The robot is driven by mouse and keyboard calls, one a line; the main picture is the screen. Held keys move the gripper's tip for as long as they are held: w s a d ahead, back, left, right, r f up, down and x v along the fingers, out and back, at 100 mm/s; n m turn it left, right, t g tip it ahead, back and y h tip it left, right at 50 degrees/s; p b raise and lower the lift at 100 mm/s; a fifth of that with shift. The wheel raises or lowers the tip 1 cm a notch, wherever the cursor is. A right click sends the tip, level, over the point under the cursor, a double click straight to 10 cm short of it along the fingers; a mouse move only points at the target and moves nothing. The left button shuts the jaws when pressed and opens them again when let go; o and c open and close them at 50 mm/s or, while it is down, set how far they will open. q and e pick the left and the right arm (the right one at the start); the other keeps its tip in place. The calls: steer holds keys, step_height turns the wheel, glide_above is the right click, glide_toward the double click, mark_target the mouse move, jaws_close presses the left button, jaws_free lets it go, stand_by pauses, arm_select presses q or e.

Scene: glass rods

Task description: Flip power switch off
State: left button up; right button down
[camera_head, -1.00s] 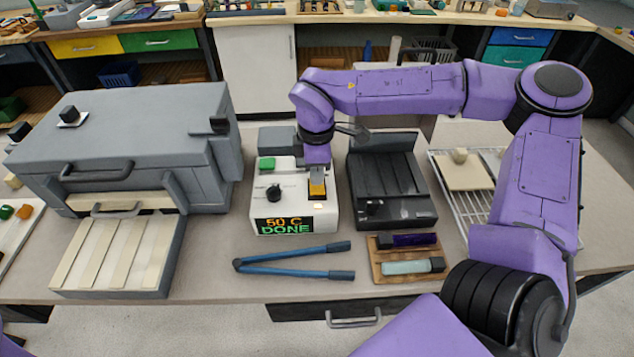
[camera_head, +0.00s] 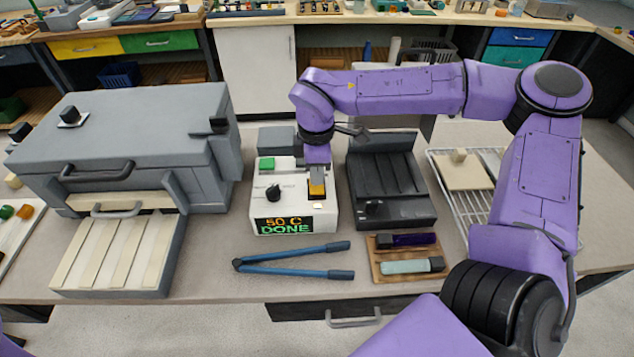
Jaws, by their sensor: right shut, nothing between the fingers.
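The white control box (camera_head: 264,213) stands mid-table. Its display (camera_head: 284,226) reads "50 C DONE" in orange and green. It has a black knob (camera_head: 273,192) and a green button (camera_head: 267,164). The orange power switch (camera_head: 317,188) is on the right of its top. My right gripper (camera_head: 317,178) points down right over the switch, shut and empty; its tips partly hide the switch, and I cannot tell whether they touch it. My left gripper is not in view; only a bit of purple shows at the lower left corner.
A large grey furnace (camera_head: 130,130) with a slatted tray stands left. A black device (camera_head: 390,185) is close right of the box. Blue tongs (camera_head: 290,259) and a wooden holder (camera_head: 388,255) lie in front. A wire rack (camera_head: 462,215) is at right.

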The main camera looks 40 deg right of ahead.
mark_target(317, 188)
steer(key=shift+f+b, duration=1.2)
steer(key=shift+f, duration=0.1)
stand_by(0.8)
steer(key=shift+r+p, duration=2.3)
steer(key=shift+r, duration=1.25)
